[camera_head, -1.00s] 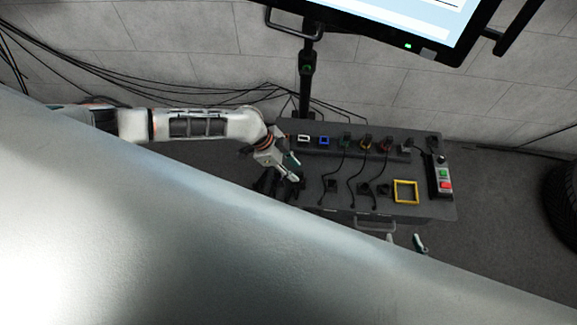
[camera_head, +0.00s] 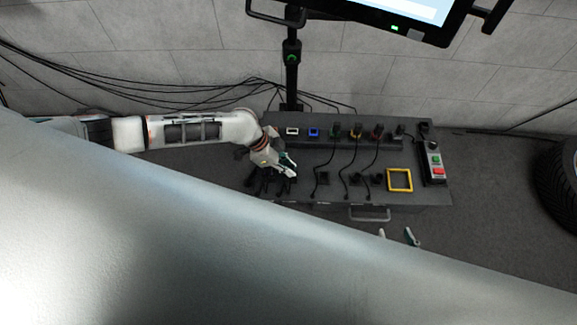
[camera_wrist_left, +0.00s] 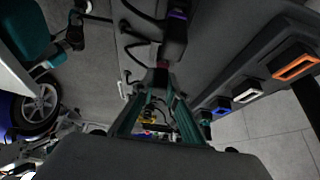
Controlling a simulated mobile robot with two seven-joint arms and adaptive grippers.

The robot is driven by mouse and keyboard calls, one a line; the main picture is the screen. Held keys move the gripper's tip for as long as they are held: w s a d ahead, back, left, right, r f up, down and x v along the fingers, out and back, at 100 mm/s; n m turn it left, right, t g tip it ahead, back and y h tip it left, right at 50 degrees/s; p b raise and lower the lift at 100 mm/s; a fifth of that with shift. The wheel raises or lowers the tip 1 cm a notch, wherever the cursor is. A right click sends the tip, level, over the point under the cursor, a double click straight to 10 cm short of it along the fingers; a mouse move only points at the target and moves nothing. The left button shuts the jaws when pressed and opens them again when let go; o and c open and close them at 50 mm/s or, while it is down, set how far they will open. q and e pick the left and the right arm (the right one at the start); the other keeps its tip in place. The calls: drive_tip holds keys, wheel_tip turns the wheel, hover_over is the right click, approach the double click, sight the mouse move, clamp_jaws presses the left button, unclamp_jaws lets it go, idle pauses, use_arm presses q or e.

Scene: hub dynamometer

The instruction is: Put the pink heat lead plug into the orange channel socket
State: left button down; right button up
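My left gripper (camera_head: 291,171) is over the left part of the dark bench top. In the left wrist view its teal fingers (camera_wrist_left: 161,76) come close together at the tips, one on each side of a dark plug with a pink band (camera_wrist_left: 163,65). They look shut on this pink heat lead plug, low over the bench. The orange channel socket (camera_wrist_left: 296,67) is an orange-rimmed opening at the right of the wrist view, apart from the plug. I cannot make it out in the head view. My right gripper (camera_head: 398,236) is open and empty in front of the bench.
White (camera_wrist_left: 248,96) and blue (camera_wrist_left: 224,103) sockets sit in the orange socket's row. A purple-banded plug (camera_wrist_left: 178,15) lies close to the pink one. Cables run across the bench. A yellow frame (camera_head: 400,180) and a button box (camera_head: 434,163) are at its right.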

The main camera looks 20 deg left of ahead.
use_arm(q)
drive_tip(key=shift+r, duration=0.15)
drive_tip(key=shift+r+p, duration=1.8)
drive_tip(key=shift+r, duration=0.3)
drive_tip(key=shift+r+p, duration=1.3)
drive_tip(key=shift+r, duration=0.1)
drive_tip(key=shift+w+f, duration=0.1)
drive_tip(key=shift+w, duration=0.05)
drive_tip(key=w+a+b, duration=0.2)
drive_tip(key=w+b, duration=0.3)
drive_tip(key=w, duration=0.2)
drive_tip(key=shift+w+a, duration=0.1)
drive_tip(key=shift+a, duration=0.05)
drive_tip(key=s+a, duration=0.2)
drive_tip(key=a, duration=0.5)
idle(0.8)
